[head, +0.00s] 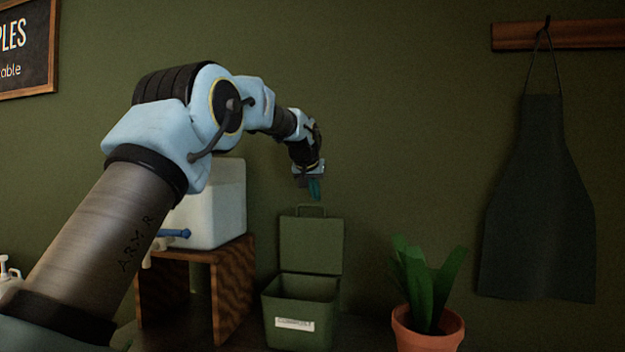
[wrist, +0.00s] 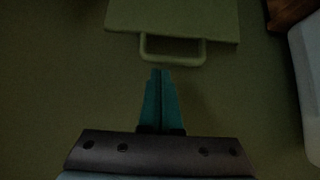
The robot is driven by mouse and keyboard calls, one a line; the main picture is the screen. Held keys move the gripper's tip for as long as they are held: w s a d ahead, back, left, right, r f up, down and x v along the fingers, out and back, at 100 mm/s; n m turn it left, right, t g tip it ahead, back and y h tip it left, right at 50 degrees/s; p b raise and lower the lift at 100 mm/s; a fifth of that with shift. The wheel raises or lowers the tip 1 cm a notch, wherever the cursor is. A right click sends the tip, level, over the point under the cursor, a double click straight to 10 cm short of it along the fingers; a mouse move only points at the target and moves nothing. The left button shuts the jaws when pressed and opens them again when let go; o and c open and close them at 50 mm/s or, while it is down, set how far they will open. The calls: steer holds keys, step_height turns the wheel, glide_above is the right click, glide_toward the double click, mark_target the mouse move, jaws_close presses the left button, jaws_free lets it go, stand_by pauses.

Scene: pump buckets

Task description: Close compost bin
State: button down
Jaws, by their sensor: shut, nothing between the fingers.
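The green compost bin (head: 302,316) stands on the dark surface in the head view, with a white label on its front. Its lid (head: 311,245) is open and stands upright at the back, with a handle loop on its top edge. In the wrist view the lid (wrist: 172,17) and its handle (wrist: 172,58) show at the top of the picture. My gripper (head: 314,197) is above the raised lid in the head view. In the wrist view the teal fingers (wrist: 160,73) are together and empty, pointing toward the handle; I cannot tell the exact gap.
A white container (head: 222,205) with a blue-handled tap stands on a wooden stand (head: 232,290) left of the bin. A potted plant (head: 428,325) stands to the right. A dark apron (head: 538,205) hangs on the wall. The air right of my gripper is clear.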

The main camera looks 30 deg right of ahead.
steer(key=shift+p+x, duration=0.45)
steer(key=shift+x, duration=1.05)
steer(key=shift+s+a+f+b, duration=0.1)
steer(key=shift+s+f+b, duration=0.05)
steer(key=shift+b, duration=0.3)
